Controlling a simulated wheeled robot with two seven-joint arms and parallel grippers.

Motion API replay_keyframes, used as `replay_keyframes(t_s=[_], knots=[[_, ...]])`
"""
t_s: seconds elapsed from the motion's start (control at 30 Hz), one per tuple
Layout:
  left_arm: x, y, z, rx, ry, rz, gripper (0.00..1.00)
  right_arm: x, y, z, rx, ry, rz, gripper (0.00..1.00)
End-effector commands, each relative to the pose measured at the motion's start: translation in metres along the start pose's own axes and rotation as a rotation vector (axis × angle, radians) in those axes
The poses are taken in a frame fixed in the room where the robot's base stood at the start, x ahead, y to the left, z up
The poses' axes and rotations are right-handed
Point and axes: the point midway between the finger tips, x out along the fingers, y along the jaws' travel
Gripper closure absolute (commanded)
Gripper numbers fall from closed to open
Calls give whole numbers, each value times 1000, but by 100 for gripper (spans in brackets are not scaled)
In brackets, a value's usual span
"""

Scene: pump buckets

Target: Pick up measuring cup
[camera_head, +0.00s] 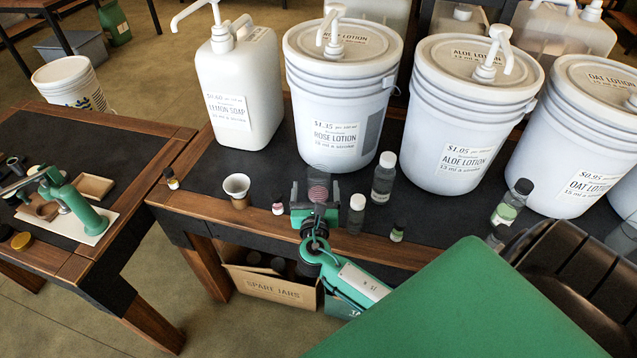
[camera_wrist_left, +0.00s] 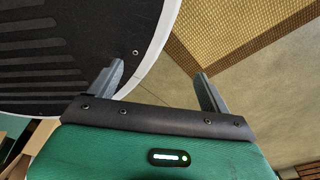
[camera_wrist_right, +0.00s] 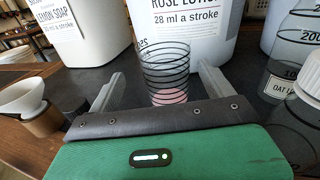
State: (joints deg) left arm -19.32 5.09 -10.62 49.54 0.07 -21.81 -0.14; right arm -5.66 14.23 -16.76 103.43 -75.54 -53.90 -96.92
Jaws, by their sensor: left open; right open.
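The measuring cup (camera_wrist_right: 166,64) is clear with dark rings and some pink near its base. It stands on the dark table top in front of the rose lotion bucket; in the head view its clear wall (camera_head: 318,177) shows at my right gripper's fingertips. My right gripper (camera_head: 316,192) is open, its fingers to either side of the cup; in the right wrist view gaps show beside it. The near lower part of the cup is hidden by the gripper body. My left gripper (camera_wrist_left: 160,72) is open and empty in the left wrist view, away from the table.
Pump buckets of rose lotion (camera_head: 340,95), aloe lotion (camera_head: 462,110) and oat lotion (camera_head: 580,140) stand behind, with a lemon soap jug (camera_head: 237,90). A small cone-topped cup (camera_head: 237,188) stands left. Bottles (camera_head: 384,178) stand close on the right. A spare jars box (camera_head: 270,286) sits below.

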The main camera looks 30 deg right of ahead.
Motion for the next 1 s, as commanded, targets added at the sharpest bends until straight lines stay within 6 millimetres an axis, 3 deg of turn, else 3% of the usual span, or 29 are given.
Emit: replay_keyframes(t_s=[0.23, 0.5, 0.8, 0.83, 1.0], knots=[[-2, 0, 3, 0, -3, 0, 19, 19, -2, -1, -1, 1, 0, 16], [-4, 0, 8, 1, -3, 0, 19, 57, -8, -6, 0, 1, 0, 16], [-3, 0, 14, 1, -13, 1, 19, 63, -7, -7, 1, 3, 1, 16], [-3, 0, 14, 1, -13, 1, 19, 63, -7, -7, 1, 3, 1, 18], [-3, 1, 12, 1, -10, 2, 19, 63, -7, -7, 1, 2, 1, 51]])
